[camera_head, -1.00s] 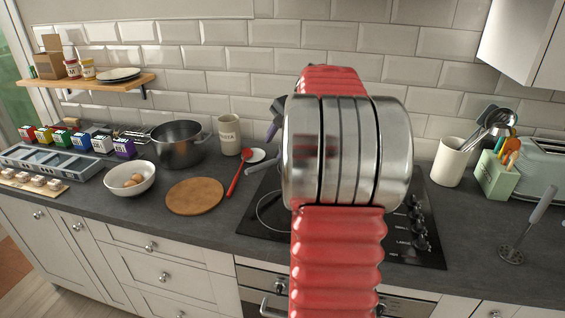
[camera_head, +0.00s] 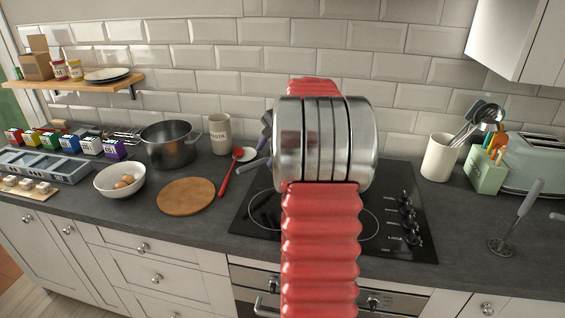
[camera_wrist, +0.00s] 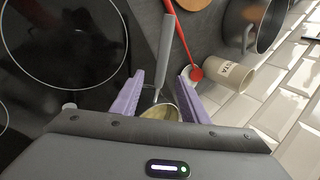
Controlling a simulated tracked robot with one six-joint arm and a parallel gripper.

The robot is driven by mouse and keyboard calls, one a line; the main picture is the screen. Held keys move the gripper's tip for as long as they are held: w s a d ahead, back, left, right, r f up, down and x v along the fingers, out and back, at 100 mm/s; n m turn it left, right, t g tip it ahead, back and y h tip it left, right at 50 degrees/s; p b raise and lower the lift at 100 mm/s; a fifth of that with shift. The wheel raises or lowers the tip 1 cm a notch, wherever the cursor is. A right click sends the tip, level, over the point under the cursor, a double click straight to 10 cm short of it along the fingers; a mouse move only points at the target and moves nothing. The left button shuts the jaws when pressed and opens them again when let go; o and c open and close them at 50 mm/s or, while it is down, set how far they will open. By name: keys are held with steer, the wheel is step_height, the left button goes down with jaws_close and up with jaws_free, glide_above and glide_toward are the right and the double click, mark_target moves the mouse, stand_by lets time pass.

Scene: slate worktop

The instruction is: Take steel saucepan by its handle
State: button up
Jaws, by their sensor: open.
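The steel saucepan shows in the wrist view as a small round rim (camera_wrist: 160,112) with a brownish inside, low between my fingers. Its long grey handle (camera_wrist: 166,45) runs up the picture from there, past my fingertips. In the head view only the handle's end (camera_head: 254,164) shows left of my red arm; the pan is hidden behind the arm. My gripper (camera_wrist: 162,77) is open, its purple fingers on either side of the handle with gaps to both. In the head view only a bit of my gripper (camera_head: 266,124) shows.
The black hob (camera_head: 262,213) lies under my arm. A red spoon (camera_head: 229,174), a PASTA jar (camera_head: 219,134), a large steel pot (camera_head: 170,145) and a round board (camera_head: 186,195) stand to the left. A utensil crock (camera_head: 440,158) is at the right.

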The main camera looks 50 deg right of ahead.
mark_target(262, 161)
steer(key=shift+x, duration=1.25)
steer(key=shift+x, duration=2.65)
steer(key=shift+d, duration=0.15)
steer(key=shift+c, duration=0.3)
jaws_close()
